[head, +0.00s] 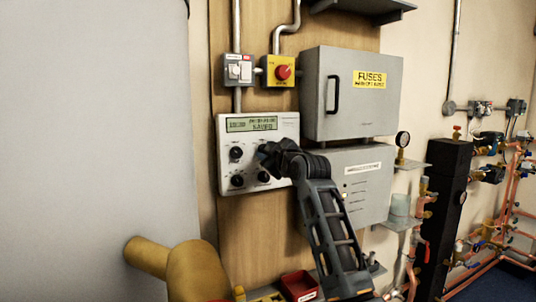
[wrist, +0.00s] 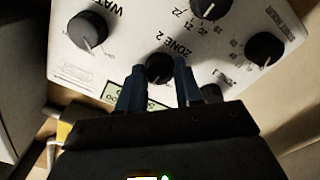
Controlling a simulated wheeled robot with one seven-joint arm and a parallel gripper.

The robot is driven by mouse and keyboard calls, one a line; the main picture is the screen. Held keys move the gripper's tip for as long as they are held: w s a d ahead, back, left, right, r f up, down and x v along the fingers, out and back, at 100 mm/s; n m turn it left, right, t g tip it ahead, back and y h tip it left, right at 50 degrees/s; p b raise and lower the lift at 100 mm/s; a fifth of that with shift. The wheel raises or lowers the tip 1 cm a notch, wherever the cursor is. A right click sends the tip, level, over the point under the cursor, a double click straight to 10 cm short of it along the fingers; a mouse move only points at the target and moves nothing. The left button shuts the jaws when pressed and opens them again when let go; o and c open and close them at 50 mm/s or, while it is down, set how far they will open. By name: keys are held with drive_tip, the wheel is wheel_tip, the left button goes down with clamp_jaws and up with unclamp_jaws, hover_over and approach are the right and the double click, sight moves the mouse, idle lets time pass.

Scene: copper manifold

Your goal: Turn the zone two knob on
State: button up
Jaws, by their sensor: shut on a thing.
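The white control panel (head: 225,128) hangs on the wooden board, with a lit display and several black knobs. In the wrist view the zone two knob (wrist: 159,67) sits beside its "ZONE 2" print. My gripper (wrist: 160,78) has its two blue fingers on either side of this knob, shut on it. In the head view my gripper (head: 268,156) reaches the right part of the panel and hides that knob. The knob's pointer setting is not readable.
Other black knobs sit close by on the panel, one at upper left (wrist: 88,31) and one at right (wrist: 264,49). Above are a red switch (head: 283,72) and the grey fuse box (head: 315,100). A large grey cylinder (head: 95,140) fills the left.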

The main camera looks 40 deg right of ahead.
drive_tip(key=shift+f+m, duration=0.1)
drive_tip(key=shift+m, duration=4.1)
drive_tip(key=shift+p, duration=0.3)
drive_tip(key=o, duration=1)
drive_tip(key=shift+o, duration=0.2)
drive_tip(key=b+v, duration=0.2)
drive_tip(key=v, duration=0.6)
drive_tip(key=shift+w, duration=0.1)
